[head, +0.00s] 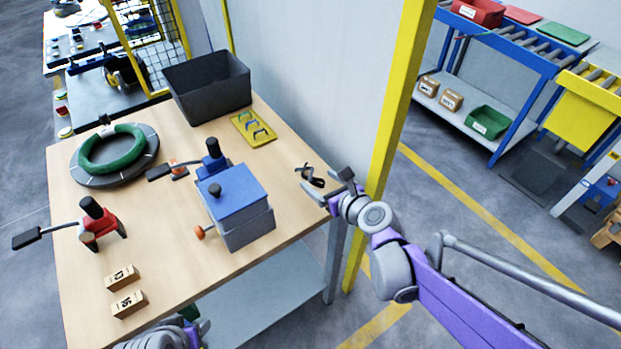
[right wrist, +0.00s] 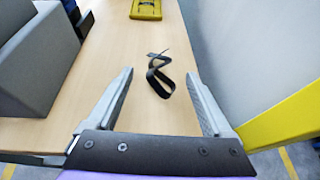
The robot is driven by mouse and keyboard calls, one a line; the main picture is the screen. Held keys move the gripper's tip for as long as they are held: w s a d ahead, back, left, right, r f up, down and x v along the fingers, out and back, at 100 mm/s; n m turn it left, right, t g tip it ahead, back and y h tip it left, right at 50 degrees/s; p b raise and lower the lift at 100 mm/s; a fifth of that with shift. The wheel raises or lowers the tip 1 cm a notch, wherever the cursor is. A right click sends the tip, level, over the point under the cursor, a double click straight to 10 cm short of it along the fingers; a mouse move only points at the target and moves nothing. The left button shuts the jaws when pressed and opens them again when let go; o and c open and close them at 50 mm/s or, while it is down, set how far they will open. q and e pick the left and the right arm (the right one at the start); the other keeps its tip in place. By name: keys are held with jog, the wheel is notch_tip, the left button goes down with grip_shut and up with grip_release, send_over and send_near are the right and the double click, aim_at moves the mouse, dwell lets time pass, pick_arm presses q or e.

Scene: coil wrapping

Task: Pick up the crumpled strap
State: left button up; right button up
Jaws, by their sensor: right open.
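The crumpled strap (head: 312,176) is a small black twisted loop lying on the wooden table (head: 165,219) near its right edge. In the right wrist view the strap (right wrist: 159,80) lies on the wood, in line with the gap between my fingers. My right gripper (head: 322,189) is open and empty at the table's right edge, just on the near side of the strap. In the right wrist view its two fingers (right wrist: 160,74) stand well apart. Part of my left arm shows at the bottom edge of the head view; its jaws cannot be made out.
A blue-topped grey box device (head: 238,205) stands left of the strap. A yellow tray (head: 254,129) and a dark bin (head: 208,87) stand farther back. A green coil (head: 112,150) lies on a round turntable at left. A yellow post (head: 401,100) rises close beside my right gripper.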

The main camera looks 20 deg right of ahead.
aim_at(308, 172)
jog(key=x, duration=0.7)
jog(key=shift+r+b, duration=0.15)
jog(key=shift+b, duration=0.15)
grip_shut()
